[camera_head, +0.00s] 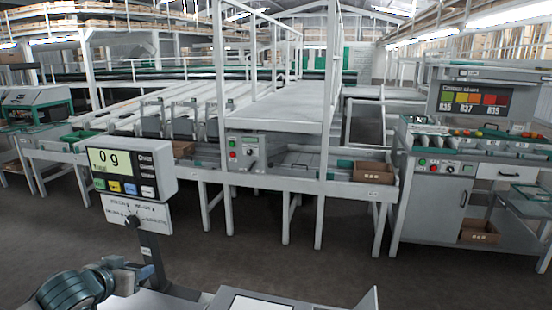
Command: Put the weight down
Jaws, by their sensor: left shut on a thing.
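My left gripper (128,272) is at the lower left, beside the post of the scale display. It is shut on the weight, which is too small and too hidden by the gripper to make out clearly. The scale display (130,170) reads "0 g" on a lit panel with coloured buttons below. Part of a pale scale body (190,300) shows at the bottom edge. My right gripper is not in view.
A grey conveyor line (280,182) with a control box (246,152) runs behind the display. A cardboard box (373,171) sits on its right end. A cabinet with a colour chart screen (474,98) stands at the right. Open dark floor (290,262) lies between.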

